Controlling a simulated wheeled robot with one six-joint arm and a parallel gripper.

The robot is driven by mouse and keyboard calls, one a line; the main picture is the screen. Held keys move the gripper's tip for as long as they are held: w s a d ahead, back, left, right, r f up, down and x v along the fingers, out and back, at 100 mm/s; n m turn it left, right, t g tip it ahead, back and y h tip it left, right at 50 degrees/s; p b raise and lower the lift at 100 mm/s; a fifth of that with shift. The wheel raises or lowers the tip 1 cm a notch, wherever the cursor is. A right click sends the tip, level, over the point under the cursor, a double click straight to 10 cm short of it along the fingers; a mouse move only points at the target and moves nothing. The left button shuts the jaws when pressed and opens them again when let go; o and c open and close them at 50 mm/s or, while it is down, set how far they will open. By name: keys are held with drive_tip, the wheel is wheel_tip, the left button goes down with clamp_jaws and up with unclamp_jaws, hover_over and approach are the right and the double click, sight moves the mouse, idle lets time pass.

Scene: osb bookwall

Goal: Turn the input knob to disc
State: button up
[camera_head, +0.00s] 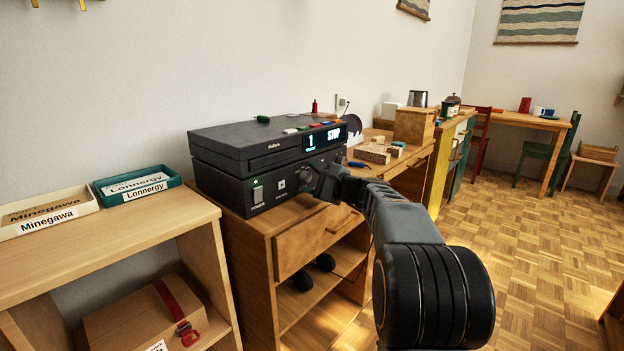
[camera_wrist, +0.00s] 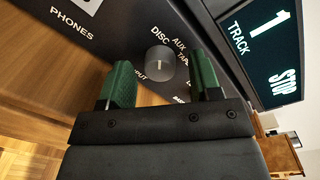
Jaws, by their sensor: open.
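The input knob (camera_wrist: 160,59) is a small grey round knob with a short light mark on its face. It sits on the dark front panel of the lower audio unit (camera_head: 232,190). DISC, AUX and TAPE are printed around it; other lettering is partly hidden. I cannot tell for sure which label the mark points at. My gripper (camera_wrist: 161,64) is open, its green fingers either side of the knob with gaps visible. In the head view my gripper (camera_head: 318,180) is up against the unit's front and hides the knob.
The disc player (camera_head: 230,145) on top shows 1 and STOP on its display (camera_head: 323,138). The PHONES socket (camera_wrist: 88,5) is left of the knob in the wrist view. Wooden blocks (camera_head: 375,152) lie right of the unit. Labelled trays (camera_head: 137,185) stand on the left shelf.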

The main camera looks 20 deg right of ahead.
drive_tip(key=p+v, duration=0.2)
drive_tip(key=v, duration=1.1)
drive_tip(key=shift+s+p, duration=0.35)
drive_tip(key=shift+r, duration=0.1)
